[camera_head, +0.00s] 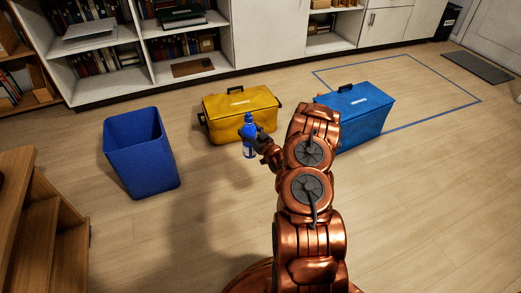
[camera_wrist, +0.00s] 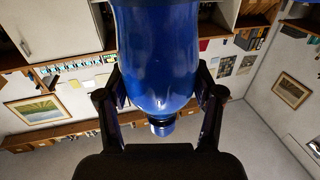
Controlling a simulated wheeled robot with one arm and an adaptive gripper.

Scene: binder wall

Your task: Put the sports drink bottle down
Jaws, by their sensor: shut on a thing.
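The sports drink bottle (camera_head: 248,134) is blue with a pale label and a dark blue cap. In the head view it stands roughly upright, held above the floor in front of the yellow box. My gripper (camera_head: 263,147) is shut on it from the right. In the wrist view the bottle (camera_wrist: 158,55) fills the middle and looks upside down, between the two dark fingers of my gripper (camera_wrist: 160,105). How far it is above the floor I cannot tell.
A blue bin (camera_head: 140,160) stands open at the left. A yellow box (camera_head: 228,108) is behind the bottle, and a blue box (camera_head: 366,112) stands right of my arm, at a blue floor outline (camera_head: 440,73). Shelves (camera_head: 130,61) line the back. Wooden steps (camera_head: 35,225) are at left. The front floor is clear.

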